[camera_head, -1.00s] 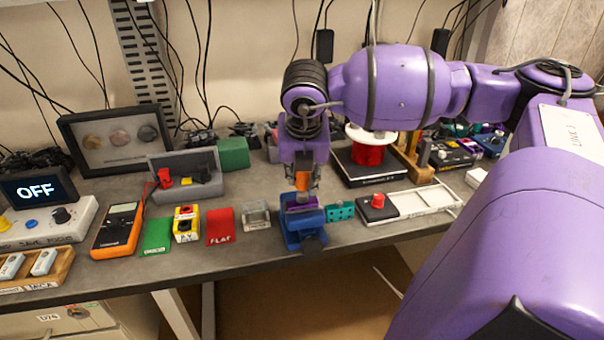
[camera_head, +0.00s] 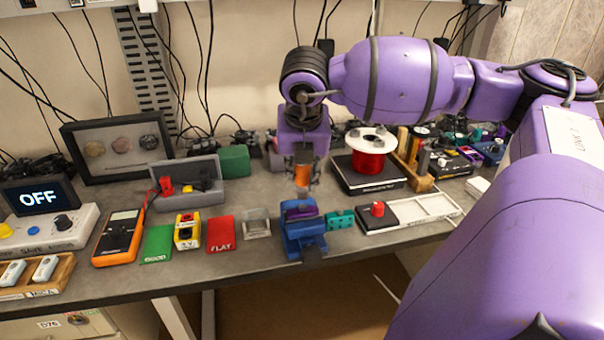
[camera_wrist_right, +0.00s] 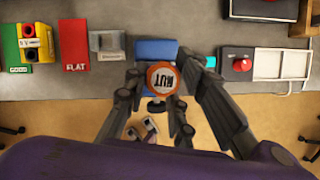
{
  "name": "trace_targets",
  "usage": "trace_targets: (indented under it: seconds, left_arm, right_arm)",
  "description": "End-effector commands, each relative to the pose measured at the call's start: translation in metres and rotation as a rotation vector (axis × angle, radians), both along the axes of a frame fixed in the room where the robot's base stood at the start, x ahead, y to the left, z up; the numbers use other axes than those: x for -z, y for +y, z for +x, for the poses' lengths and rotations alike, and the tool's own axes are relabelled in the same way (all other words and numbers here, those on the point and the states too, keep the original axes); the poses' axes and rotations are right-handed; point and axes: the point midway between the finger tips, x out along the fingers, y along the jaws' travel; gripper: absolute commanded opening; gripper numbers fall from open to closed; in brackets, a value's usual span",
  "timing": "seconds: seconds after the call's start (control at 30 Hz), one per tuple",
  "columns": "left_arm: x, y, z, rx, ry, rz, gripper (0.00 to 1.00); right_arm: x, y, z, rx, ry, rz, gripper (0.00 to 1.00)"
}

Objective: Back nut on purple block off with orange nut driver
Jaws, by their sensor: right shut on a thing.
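My right gripper (camera_head: 302,180) is shut on the orange nut driver (camera_head: 302,177) and holds it upright. The purple block (camera_head: 299,210) sits in the blue vise (camera_head: 303,236) at the bench's front edge, directly below. The driver's lower end appears a little above the block. In the right wrist view, the driver's round orange-rimmed cap (camera_wrist_right: 162,78) reads NUT between my fingers (camera_wrist_right: 165,92), with the blue vise (camera_wrist_right: 156,50) behind it. The block is hidden there, and I cannot make out a nut in either view. My left gripper is not in view.
A teal block with holes (camera_head: 341,220) stands close right of the vise. A clear square tray (camera_head: 257,224), a red FLAT pad (camera_head: 221,235) and a green pad (camera_head: 157,244) lie to its left. A red spool (camera_head: 368,163) stands behind, right of my gripper.

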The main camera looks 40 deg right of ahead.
Motion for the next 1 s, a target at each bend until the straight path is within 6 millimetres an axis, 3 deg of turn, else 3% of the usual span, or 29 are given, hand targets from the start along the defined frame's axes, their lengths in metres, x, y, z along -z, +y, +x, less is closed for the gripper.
trace_targets:
  seconds: [1.0]
  left_arm:
    - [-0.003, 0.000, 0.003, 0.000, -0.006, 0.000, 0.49]
  right_arm:
    - [-0.035, 0.000, 0.000, 0.000, -0.001, 0.001, 0.00]
